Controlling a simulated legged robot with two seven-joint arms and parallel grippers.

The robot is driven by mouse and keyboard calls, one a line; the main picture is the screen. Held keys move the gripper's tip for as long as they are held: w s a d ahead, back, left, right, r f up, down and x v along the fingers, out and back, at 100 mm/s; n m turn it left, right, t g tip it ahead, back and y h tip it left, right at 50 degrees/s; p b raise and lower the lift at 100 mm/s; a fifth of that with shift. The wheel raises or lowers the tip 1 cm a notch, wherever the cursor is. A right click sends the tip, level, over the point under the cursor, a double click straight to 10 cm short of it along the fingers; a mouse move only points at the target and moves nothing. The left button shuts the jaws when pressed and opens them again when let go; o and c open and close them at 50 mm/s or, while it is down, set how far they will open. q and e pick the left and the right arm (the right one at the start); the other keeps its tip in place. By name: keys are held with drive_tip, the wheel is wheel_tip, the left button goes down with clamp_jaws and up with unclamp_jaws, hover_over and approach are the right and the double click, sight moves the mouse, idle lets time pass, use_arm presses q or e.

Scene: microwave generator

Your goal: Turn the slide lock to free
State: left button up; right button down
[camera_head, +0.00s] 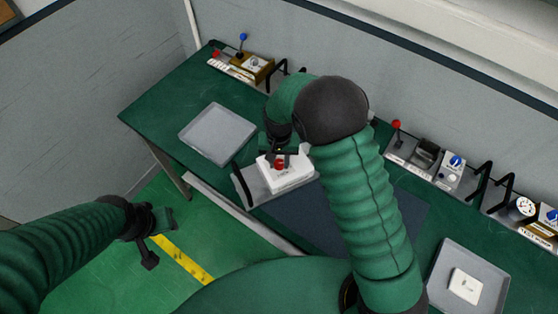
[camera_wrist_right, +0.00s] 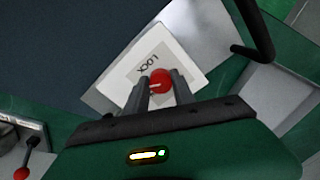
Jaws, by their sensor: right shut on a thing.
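The slide lock is a white block (camera_head: 291,174) with a red knob (camera_head: 280,163) on top, sitting on a grey plate with black handles. In the right wrist view the white block (camera_wrist_right: 122,82) carries a label reading "LOCK", and the red knob (camera_wrist_right: 160,82) sits between the fingertips. My right gripper (camera_wrist_right: 158,90) is shut on the red knob; in the head view the right gripper (camera_head: 279,153) reaches down over the block. My left gripper (camera_head: 152,238) hangs over the floor at the left, away from the table, and its jaw opening is unclear.
An empty grey tray (camera_head: 217,133) lies left of the lock. Another grey tray (camera_head: 440,283) holds a white plate-like piece (camera_head: 465,286) at the right. Panels with knobs and a red-topped lever (camera_head: 396,125) line the table's back edge. A dark mat lies right of the lock.

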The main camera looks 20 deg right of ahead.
sight(278, 163)
drive_tip(key=n, duration=0.5)
drive_tip(key=shift+a+n, duration=0.1)
drive_tip(key=shift+n, duration=0.3)
idle(0.4)
drive_tip(key=c, duration=1.1)
unclamp_jaws()
drive_tip(key=shift+o, duration=0.2)
wheel_tip(278, 163, up, 17)
drive_tip(key=b, duration=0.2)
drive_tip(key=shift+w+f, duration=0.15)
